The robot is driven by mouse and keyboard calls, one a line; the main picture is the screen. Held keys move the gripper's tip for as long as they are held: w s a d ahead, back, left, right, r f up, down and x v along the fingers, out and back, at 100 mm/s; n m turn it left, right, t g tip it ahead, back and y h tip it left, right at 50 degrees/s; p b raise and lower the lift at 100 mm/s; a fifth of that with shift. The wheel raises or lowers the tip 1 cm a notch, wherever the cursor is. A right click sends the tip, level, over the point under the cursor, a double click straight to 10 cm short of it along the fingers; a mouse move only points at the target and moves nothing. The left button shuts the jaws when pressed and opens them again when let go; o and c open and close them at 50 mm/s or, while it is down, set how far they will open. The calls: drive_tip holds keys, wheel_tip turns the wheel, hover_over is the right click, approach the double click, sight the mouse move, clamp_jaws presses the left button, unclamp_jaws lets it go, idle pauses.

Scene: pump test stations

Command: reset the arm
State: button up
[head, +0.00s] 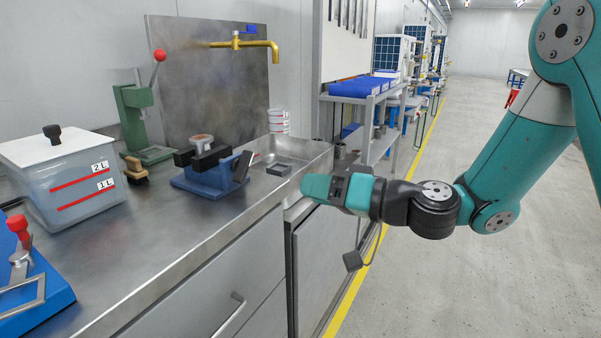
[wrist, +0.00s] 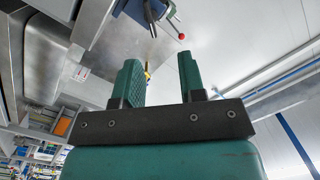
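My arm is teal with dark grey joints and reaches in from the right in the head view. My gripper (head: 316,187) is at its left end, in the air near the front edge of the steel counter (head: 215,232). In the wrist view my gripper (wrist: 160,78) shows two green fingers standing well apart on a dark bar. No object is held between them. In the head view the two fingers cannot be told apart.
On the counter stand a lidded container (head: 75,180) with red level lines, a green lever press (head: 140,125), a blue vise (head: 212,172) and a blue fixture (head: 35,290) with a red-tipped clamp. A yellow tap (head: 245,44) juts from the back panel. The right floor (head: 480,285) is clear.

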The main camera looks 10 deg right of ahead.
drive_tip(key=s+a+n+g, duration=0.4)
drive_tip(key=s+g, duration=0.2)
drive_tip(key=s, duration=0.2)
drive_tip(key=s+d+f+g+h, duration=0.1)
drive_tip(key=s+d+g+h, duration=0.1)
drive_tip(key=s+d+h, duration=0.45)
drive_tip(key=s+d+f+g+h, duration=0.1)
drive_tip(key=s+d+g+h, duration=0.15)
drive_tip(key=s, duration=0.65)
wheel_tip(320, 180, up, 20)
drive_tip(key=h+p, duration=0.1)
drive_tip(key=p, duration=1.9)
drive_tip(key=shift+s+t, duration=0.2)
drive_tip(key=shift+t, duration=0.15)
